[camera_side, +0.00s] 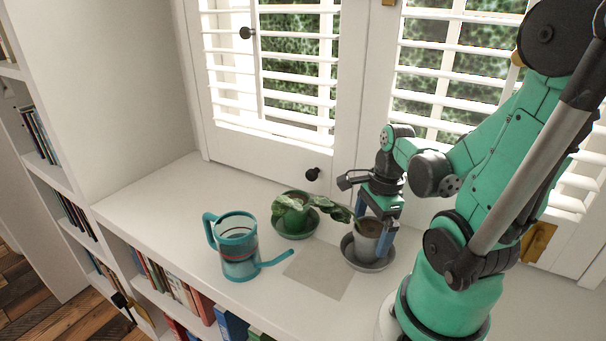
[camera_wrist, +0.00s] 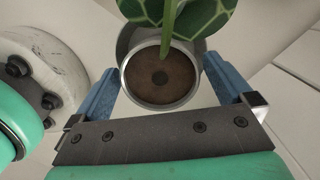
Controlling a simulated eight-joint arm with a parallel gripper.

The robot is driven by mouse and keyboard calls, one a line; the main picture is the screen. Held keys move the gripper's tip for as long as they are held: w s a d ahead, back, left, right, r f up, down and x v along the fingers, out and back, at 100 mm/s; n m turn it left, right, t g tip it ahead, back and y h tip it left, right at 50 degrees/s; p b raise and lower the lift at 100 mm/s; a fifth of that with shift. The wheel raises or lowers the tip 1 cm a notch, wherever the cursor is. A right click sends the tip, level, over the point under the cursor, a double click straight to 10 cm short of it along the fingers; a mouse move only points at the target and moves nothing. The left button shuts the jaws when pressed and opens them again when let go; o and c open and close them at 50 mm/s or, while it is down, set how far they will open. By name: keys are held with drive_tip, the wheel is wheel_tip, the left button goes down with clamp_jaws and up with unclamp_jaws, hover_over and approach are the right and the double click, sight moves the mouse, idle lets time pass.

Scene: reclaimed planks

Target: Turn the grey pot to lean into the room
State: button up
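The grey pot (camera_side: 367,243) stands upright on a grey saucer (camera_side: 366,266) on the white sill. In the wrist view the pot (camera_wrist: 126,86) shows dark soil, a single green stem and a pale-veined leaf (camera_wrist: 195,14) leaning to the top of the picture. In the side view its leaf (camera_side: 340,214) leans left, towards the green pot. My gripper (camera_side: 374,222) points down over the grey pot, with one blue finger on each side of the rim. In the wrist view my gripper (camera_wrist: 157,72) looks open, with a thin gap at the left finger; contact at the right is unclear.
A green pot (camera_side: 293,221) with a leafy plant sits on a green saucer left of the grey pot. A teal watering can (camera_side: 237,246) stands further left, spout towards a flat beige square (camera_side: 318,273). Shuttered windows stand behind. The sill's left end is clear.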

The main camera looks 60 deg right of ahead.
drive_tip(key=shift+s+d+r, duration=0.1)
drive_tip(key=shift+d+r, duration=0.05)
drive_tip(key=shift+r, duration=1.2)
drive_tip(key=shift+s+d+r, duration=0.1)
drive_tip(key=shift+r, duration=1.25)
drive_tip(key=w+a+r+n+t+h, duration=0.1)
drive_tip(key=w+r+n+t+h, duration=0.15)
drive_tip(key=w+n, duration=0.7)
drive_tip(key=w+a+r+n+t+y, duration=0.1)
drive_tip(key=w+a+n+t, duration=0.2)
drive_tip(key=a+n, duration=0.8)
drive_tip(key=n, duration=0.6)
drive_tip(key=shift+w+a+r+t, duration=0.2)
drive_tip(key=shift+t, duration=0.15)
drive_tip(key=shift+y, duration=0.25)
